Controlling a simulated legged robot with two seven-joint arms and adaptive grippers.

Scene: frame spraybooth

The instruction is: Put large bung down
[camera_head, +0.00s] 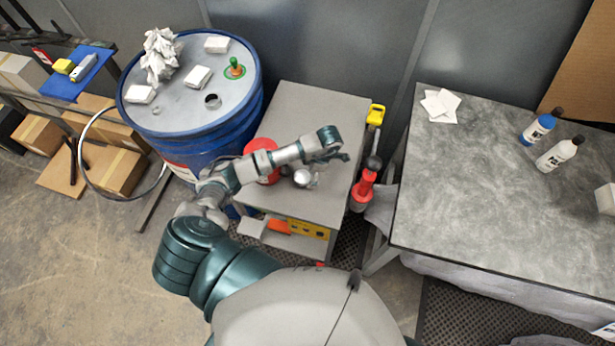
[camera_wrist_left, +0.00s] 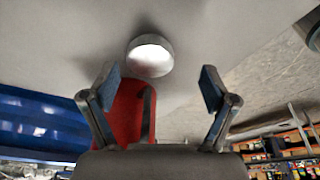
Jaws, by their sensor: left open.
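A round silver metal piece, which looks like the large bung (camera_head: 305,178), sits on the top of the grey cart (camera_head: 310,103). It also shows in the left wrist view (camera_wrist_left: 150,56), apart from the fingers and a little left of the middle between them. My left gripper (camera_head: 332,158) is over the cart top, close to the bung. In the left wrist view its two fingers (camera_wrist_left: 160,84) are spread wide with nothing held between them. The blue drum (camera_head: 215,160) stands left of the cart, with an open bung hole (camera_head: 212,101) in its lid. My right gripper is out of view.
A red object (camera_head: 262,158) stands on the cart beside my left arm. White pads, a crumpled rag (camera_head: 160,55) and a green-ringed fitting (camera_head: 235,70) are on the drum lid. A dark table (camera_head: 480,200) with two bottles is at the right. The cart's back is clear.

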